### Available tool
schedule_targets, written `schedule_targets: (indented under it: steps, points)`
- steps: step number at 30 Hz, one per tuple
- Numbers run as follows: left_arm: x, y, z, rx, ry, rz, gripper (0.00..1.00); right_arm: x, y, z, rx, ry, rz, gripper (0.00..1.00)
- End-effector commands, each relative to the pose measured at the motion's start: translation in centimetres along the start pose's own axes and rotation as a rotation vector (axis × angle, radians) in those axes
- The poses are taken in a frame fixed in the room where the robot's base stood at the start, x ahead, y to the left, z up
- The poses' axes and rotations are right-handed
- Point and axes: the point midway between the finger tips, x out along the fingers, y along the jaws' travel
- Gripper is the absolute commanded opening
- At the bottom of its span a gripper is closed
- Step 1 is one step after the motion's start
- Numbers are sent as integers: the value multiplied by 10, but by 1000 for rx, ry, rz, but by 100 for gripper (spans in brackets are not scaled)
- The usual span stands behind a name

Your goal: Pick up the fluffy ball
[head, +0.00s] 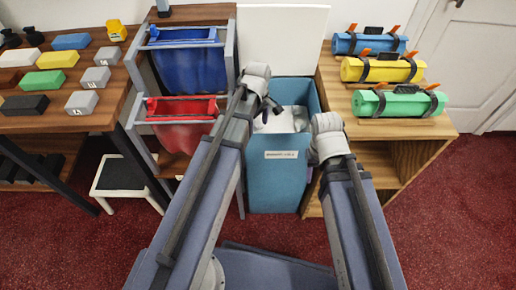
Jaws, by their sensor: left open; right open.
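I cannot make out a fluffy ball in the head view. My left gripper (270,106) is over the open top of a blue bin (278,182), with its fingers small and dark. It is open and I see nothing held in it. My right gripper (317,152) is at the bin's right side, beside the wooden shelf, and mostly hidden behind its pale wrist. It is open. The bin holds white and grey pieces (285,120), partly covered by my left arm, and I cannot tell what they are.
A left table (102,121) carries coloured and grey blocks (58,60). Blue (190,68) and red (182,133) cloths hang on a rack. A right shelf (420,130) holds blue, yellow and green rolls (400,104). A stool (128,176) stands under the left table. Red carpet lies clear at right.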

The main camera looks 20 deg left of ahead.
Motion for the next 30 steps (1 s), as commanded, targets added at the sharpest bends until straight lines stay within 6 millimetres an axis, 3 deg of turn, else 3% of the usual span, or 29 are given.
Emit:
schedule_targets:
  steps: [1, 10, 19, 30]
  points:
    - [8, 0, 0, 0, 0, 0, 91, 8, -1, 0, 0, 0, 0, 50]
    - [11, 0, 0, 0, 0, 0, 91, 11, -1, -1, 0, 0, 0, 50]
    - [36, 0, 0, 0, 0, 0, 91, 36, -3, -2, 0, 0, 0, 50]
    - [47, 0, -1, 0, 0, 0, 91, 47, -4, -3, 0, 0, 0, 50]
